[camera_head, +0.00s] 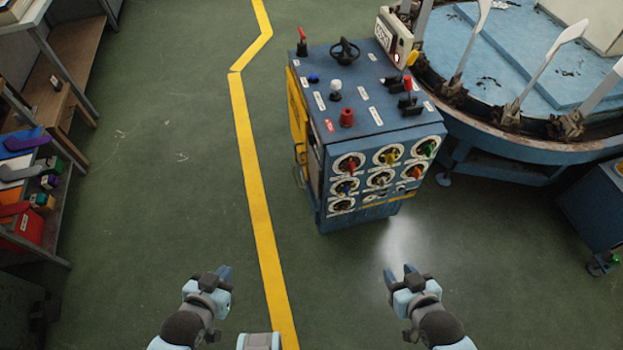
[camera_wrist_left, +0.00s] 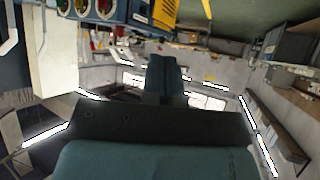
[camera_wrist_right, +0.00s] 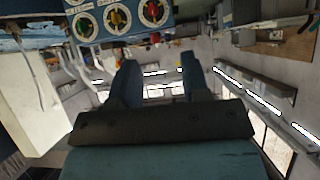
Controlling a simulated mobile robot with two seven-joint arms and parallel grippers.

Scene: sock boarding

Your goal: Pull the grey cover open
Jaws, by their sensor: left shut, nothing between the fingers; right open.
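A blue control cabinet (camera_head: 362,130) stands ahead of me, with dials on its front and knobs, levers and a black handwheel on top. I cannot tell for sure which part is the grey cover; a pale grey box (camera_head: 394,38) with a label sits at the cabinet's back right corner. My left gripper (camera_head: 224,272) is shut and empty, in front of the cabinet and to its left; its fingers lie together in the left wrist view (camera_wrist_left: 165,78). My right gripper (camera_head: 399,272) is open and empty, in front of the cabinet; its parted fingers show in the right wrist view (camera_wrist_right: 158,85).
A round blue machine (camera_head: 515,140) with several pale upright boards stands close to the cabinet's right. Shelves with coloured items (camera_head: 30,180) line the left side. A yellow floor line (camera_head: 250,150) runs left of the cabinet. The green floor between is clear.

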